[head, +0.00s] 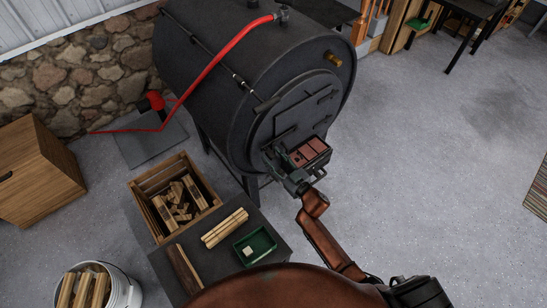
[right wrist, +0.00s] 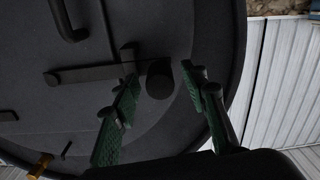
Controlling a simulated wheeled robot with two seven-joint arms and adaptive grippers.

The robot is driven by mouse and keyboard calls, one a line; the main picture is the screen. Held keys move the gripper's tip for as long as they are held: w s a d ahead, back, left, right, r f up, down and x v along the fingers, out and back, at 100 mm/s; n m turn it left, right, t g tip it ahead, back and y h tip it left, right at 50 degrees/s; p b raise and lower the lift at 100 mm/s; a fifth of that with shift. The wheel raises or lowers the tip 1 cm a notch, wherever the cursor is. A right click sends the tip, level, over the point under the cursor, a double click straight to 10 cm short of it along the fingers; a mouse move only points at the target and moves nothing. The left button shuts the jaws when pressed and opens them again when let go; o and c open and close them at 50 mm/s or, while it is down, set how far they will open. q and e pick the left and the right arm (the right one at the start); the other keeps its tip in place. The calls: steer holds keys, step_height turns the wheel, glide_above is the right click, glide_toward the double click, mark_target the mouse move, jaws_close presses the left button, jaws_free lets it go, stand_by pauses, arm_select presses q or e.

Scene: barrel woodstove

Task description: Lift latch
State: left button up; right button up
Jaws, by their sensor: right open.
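The black barrel woodstove (head: 235,75) has a door (head: 300,105) on its round front. In the right wrist view, the door's latch is a dark bar (right wrist: 85,74) passing a bracket (right wrist: 128,58) and ending in a round knob (right wrist: 160,80). My left gripper is not in view.
A wooden crate of kindling (head: 158,222) stands below the stove. A dark low table (head: 215,270) holds sticks (head: 225,228) and a green tray (head: 243,256). A white bucket (head: 125,292) is at bottom left. The floor to the right (head: 430,150) is clear.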

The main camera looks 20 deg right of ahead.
steer(key=shift+c, duration=0.3)
jaws_close()
stand_by(0.5)
